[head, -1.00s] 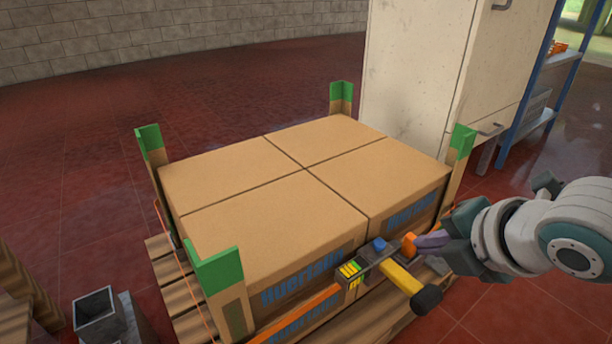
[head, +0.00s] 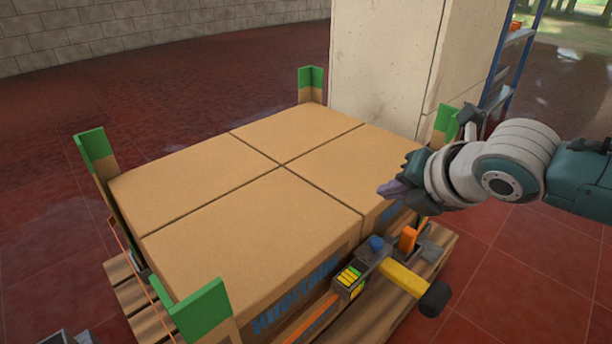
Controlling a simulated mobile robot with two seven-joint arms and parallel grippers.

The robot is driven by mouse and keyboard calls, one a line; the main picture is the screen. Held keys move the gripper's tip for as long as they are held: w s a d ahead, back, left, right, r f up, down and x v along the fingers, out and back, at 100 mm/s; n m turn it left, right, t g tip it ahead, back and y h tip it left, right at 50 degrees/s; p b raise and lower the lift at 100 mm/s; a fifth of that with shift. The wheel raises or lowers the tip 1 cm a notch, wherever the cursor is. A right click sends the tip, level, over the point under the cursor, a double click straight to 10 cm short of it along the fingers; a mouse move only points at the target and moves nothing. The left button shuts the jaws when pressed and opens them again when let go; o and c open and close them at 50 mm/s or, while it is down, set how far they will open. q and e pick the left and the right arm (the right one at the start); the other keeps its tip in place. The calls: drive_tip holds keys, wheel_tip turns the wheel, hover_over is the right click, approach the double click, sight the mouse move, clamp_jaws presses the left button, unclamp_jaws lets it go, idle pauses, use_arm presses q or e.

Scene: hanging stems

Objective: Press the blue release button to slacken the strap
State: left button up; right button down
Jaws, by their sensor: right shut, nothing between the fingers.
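The blue release button (head: 376,243) sits on top of the strap tensioner (head: 352,279), a dark metal device with a yellow and green marked end. A yellow handle (head: 403,278) with a black knob sticks out of it to the lower right. The orange strap (head: 316,318) runs along the front side of the boxes and into the tensioner. My right gripper (head: 386,190) is shut and empty, above the front right edge of the boxes. It is above the button and apart from it. My left gripper is not in view.
Several cardboard boxes (head: 215,180) stand on a wooden pallet (head: 379,315), with green-topped corner guards (head: 205,309) at the corners. A pale cabinet (head: 385,65) and a blue shelf rack (head: 505,70) stand behind. Red tiled floor is open at the right.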

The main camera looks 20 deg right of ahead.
drive_tip(key=b, duration=0.7)
hover_over(379, 248)
wheel_tip(379, 248, down, 6)
drive_tip(key=shift+f, duration=0.25)
drive_tip(key=shift+f+b, duration=0.45)
drive_tip(key=shift+f, duration=0.5)
drive_tip(key=shift+f, duration=0.15)
idle(0.4)
drive_tip(key=shift+f, duration=0.3)
drive_tip(key=shift+f+b, duration=0.5)
drive_tip(key=shift+f, duration=0.15)
idle(0.7)
drive_tip(key=shift+r, duration=0.1)
drive_tip(key=shift+r+p, duration=0.95)
drive_tip(key=shift+p, duration=0.25)
